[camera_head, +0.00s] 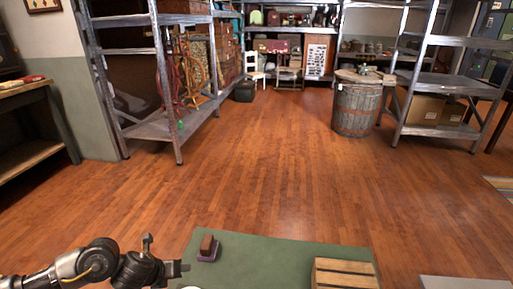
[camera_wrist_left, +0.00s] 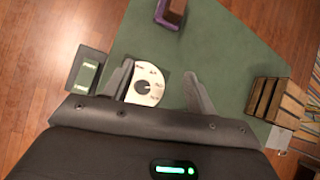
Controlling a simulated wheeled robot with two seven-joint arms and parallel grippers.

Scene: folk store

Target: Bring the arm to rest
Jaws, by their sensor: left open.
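My left arm enters the head view from the lower left. Its gripper (camera_head: 166,255) is at the left edge of the green table (camera_head: 255,250). In the left wrist view the two fingers of the left gripper (camera_wrist_left: 158,78) are spread apart. My right arm and gripper are not in view.
A brown block on a purple base (camera_head: 207,246) and a slatted wooden crate (camera_head: 345,272) stand on the table. A dark box with a green label (camera_wrist_left: 87,75) is beside the left finger. Beyond are open wooden floor, metal shelves (camera_head: 165,128) and a barrel (camera_head: 356,110).

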